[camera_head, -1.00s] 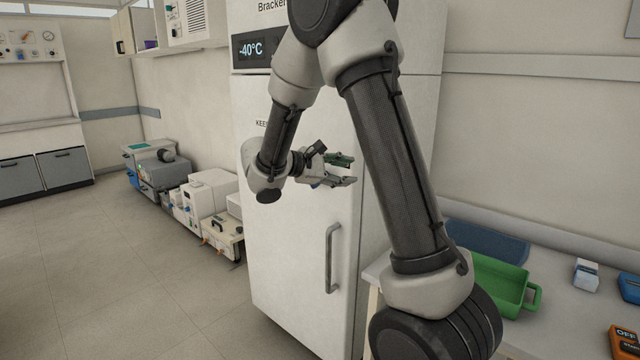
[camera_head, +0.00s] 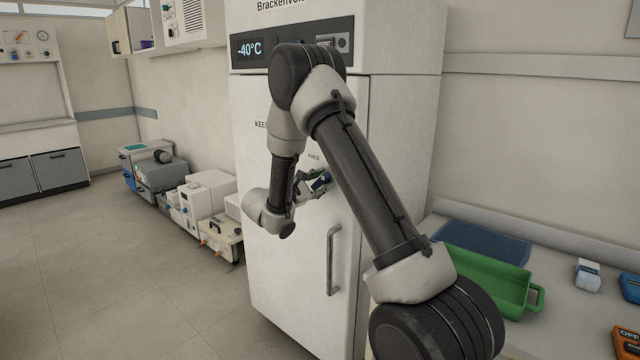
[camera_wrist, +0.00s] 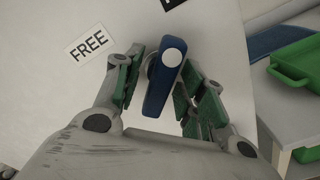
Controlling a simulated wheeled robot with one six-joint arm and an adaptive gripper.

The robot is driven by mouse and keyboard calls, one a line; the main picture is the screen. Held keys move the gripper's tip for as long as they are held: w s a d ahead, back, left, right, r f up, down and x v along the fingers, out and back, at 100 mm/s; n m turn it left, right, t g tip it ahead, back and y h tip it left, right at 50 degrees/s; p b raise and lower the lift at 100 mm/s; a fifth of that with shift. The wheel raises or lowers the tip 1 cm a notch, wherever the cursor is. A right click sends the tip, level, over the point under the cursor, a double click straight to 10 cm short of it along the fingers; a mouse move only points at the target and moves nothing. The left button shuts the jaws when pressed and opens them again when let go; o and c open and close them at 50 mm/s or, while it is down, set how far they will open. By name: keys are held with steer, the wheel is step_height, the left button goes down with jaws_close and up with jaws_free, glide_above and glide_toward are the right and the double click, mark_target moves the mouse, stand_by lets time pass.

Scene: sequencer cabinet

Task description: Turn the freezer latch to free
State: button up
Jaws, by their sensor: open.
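The freezer (camera_head: 290,265) is a tall white cabinet with a vertical grey handle (camera_head: 333,260) on its door. The latch (camera_wrist: 160,78) is a blue lever with a pale round hub, seen in the wrist view between the green-padded fingers of my gripper (camera_wrist: 160,93). The lever runs from the hub down toward the lower left of that picture. A "FREE" label (camera_wrist: 89,41) is on the door to its upper left. My gripper is open around the lever, with gaps visible on both sides. In the head view the gripper (camera_head: 312,184) is at the door, and part of the latch is covered.
A display panel reading -40°C (camera_head: 250,48) is at the freezer's top. A side table at right holds a green tray (camera_head: 470,278) and small items. White lab machines (camera_head: 205,200) stand on the floor at left, with open floor before them.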

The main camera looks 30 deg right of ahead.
steer(key=shift+d, duration=0.1)
steer(key=shift+c, duration=0.2)
steer(key=c, duration=0.8)
steer(key=shift+c, duration=0.2)
steer(key=shift+n, duration=0.3)
steer(key=n, duration=0.8)
steer(key=shift+s+n, duration=0.1)
steer(key=shift+n, duration=0.3)
steer(key=n, duration=0.4)
steer(key=shift+n, duration=2.2)
